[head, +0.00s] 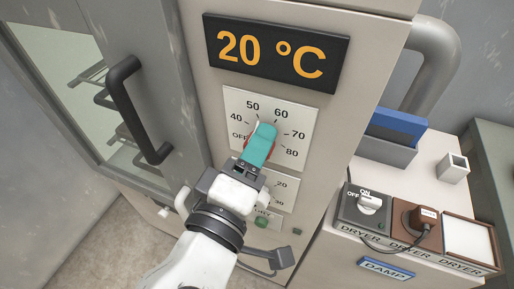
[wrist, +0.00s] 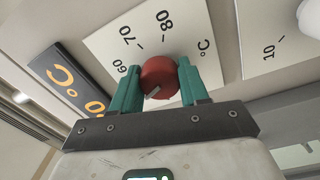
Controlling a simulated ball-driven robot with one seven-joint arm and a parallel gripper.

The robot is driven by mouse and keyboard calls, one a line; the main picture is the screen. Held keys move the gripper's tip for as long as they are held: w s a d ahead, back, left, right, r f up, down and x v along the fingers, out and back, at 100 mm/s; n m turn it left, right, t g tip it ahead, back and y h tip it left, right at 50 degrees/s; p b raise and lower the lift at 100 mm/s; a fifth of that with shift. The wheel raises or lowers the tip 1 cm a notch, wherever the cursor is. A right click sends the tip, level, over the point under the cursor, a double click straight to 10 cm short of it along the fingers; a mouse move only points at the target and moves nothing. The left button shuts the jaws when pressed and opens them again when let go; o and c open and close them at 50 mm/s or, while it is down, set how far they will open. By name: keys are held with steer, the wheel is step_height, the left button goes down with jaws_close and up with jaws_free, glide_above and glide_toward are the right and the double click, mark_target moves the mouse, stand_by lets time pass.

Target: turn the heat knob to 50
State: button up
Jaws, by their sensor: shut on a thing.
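The heat knob (wrist: 160,72) is round and red with a pale grey mark on its face. It sits on a white dial plate (head: 237,104) marked OFF and 40 to 80. My gripper (head: 263,138) reaches the dial from the front. Its teal fingers stand on both sides of the knob in the wrist view and are shut on it. In the head view the fingers hide most of the knob; only a red edge shows. I cannot tell which number the mark faces. The display (head: 272,52) above reads 20 °C.
A lower dial plate (head: 284,190) is partly hidden behind my gripper. A green button (head: 261,222) is below it. The cabinet door's dark handle (head: 128,105) stands out at left. At right are a dryer switch (head: 369,203), a brown plug socket (head: 418,226) and a blue-topped holder (head: 396,128).

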steer(key=shift+f, duration=0.15)
steer(key=o, duration=1)
steer(key=shift+o, duration=0.2)
steer(key=shift+s, duration=0.1)
steer(key=v, duration=1)
steer(key=shift+s+b, duration=0.25)
steer(key=shift+b, duration=0.05)
steer(key=shift+a, duration=0.15)
